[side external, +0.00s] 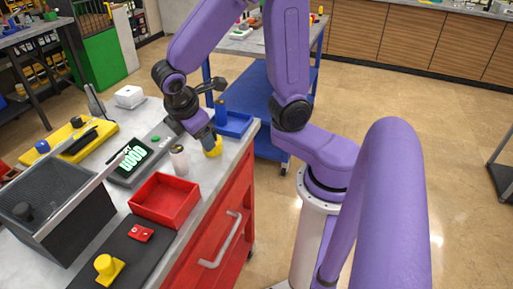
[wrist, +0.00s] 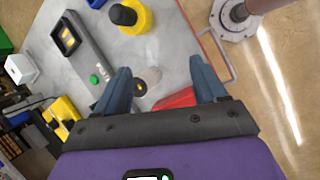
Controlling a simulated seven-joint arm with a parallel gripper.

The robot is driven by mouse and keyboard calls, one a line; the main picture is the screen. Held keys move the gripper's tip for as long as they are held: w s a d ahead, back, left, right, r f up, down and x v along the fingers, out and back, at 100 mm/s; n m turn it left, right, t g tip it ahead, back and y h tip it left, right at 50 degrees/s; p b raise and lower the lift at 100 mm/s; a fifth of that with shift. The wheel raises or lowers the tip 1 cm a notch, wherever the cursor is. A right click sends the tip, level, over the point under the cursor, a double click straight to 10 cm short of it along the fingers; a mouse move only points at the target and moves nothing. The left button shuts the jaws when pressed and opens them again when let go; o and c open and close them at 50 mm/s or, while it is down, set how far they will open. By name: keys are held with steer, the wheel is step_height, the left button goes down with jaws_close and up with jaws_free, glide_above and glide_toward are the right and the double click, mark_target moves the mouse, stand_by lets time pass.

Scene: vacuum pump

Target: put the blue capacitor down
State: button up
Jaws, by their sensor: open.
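A blue upright cylinder (side external: 221,112), which looks like the blue capacitor, stands in the blue tray (side external: 237,129) on the worktop's far right corner. I cannot make it out in the wrist view. My gripper (side external: 208,141) is low over the worktop, left of and nearer than that tray; in the wrist view its fingers (wrist: 161,75) are spread with nothing gripped. A yellow round part (side external: 213,148) is close by the fingertips in the side view. In the wrist view, a yellow part with a dark top (wrist: 128,14) lies beyond the fingers.
A pale bottle (side external: 179,159) stands near the gripper, beside the red tray (side external: 163,203). The grey device with a green display (side external: 133,157) is to the left. A dark bin (side external: 88,210) and yellow tray (side external: 103,130) are farther left. A drawer handle juts from the red cabinet (side external: 220,240).

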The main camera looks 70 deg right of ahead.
steer(key=s+a+r+y, duration=0.1)
steer(key=s+y, duration=0.4)
steer(key=s, duration=1)
steer(key=shift+s+a+r+g, duration=0.3)
steer(key=shift+s+a+g, duration=0.1)
steer(key=shift+a, duration=0.3)
